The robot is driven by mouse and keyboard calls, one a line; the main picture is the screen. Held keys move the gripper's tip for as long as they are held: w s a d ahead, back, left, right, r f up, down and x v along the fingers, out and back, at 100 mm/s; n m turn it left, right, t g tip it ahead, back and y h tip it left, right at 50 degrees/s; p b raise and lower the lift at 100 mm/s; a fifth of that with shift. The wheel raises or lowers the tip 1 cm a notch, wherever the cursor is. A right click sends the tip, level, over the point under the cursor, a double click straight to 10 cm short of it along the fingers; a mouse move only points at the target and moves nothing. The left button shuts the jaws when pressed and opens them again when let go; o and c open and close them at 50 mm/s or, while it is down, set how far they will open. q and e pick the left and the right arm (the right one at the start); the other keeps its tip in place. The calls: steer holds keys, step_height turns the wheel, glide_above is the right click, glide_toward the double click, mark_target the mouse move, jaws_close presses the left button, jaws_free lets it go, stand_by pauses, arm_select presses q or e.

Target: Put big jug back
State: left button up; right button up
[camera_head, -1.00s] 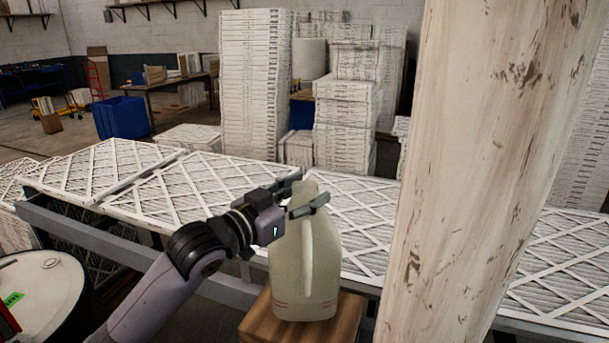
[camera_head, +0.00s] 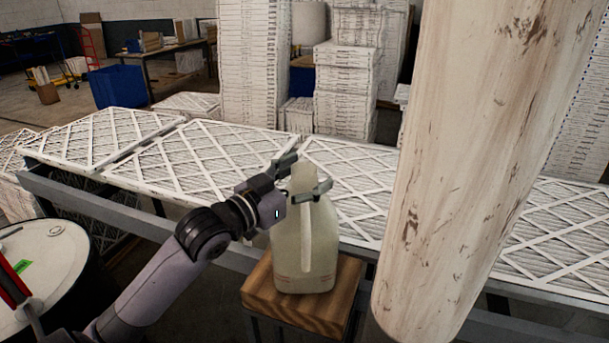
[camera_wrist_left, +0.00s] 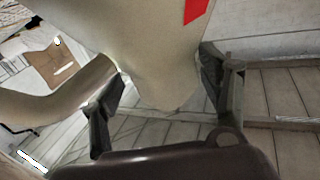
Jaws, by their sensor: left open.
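The big jug (camera_head: 312,255) is pale, with a side handle and thin red lines near its base. It stands upright on a small wooden stool (camera_head: 325,308) in the head view. My left gripper (camera_head: 304,178) is open, with its fingers on either side of the jug's neck. In the left wrist view the jug (camera_wrist_left: 150,45) fills the top middle, between the two open fingers (camera_wrist_left: 165,100), and a red patch shows on it. Whether the fingers touch the jug is unclear. My right gripper is not in view.
A long rack of white filters (camera_head: 190,160) runs behind the stool. A thick whitish post (camera_head: 475,150) stands close on the right. A drum with a white top (camera_head: 40,275) is at lower left. Stacked filters (camera_head: 250,65) and a blue bin (camera_head: 118,87) are farther back.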

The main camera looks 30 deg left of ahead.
arm_select(q)
steer(key=shift+s+a+f+b, duration=0.2)
steer(key=shift+s+b, duration=0.1)
steer(key=shift+s, duration=0.2)
steer(key=s, duration=0.1)
steer(key=s+b, duration=0.1)
steer(key=s, duration=0.2)
steer(key=shift+s+a+f+b, duration=0.1)
steer(key=shift+a+b, duration=0.2)
steer(key=s+a+p, duration=0.1)
steer(key=s+p, duration=0.5)
steer(key=p, duration=0.1)
steer(key=shift+s+r, duration=0.25)
steer(key=shift+s, duration=0.05)
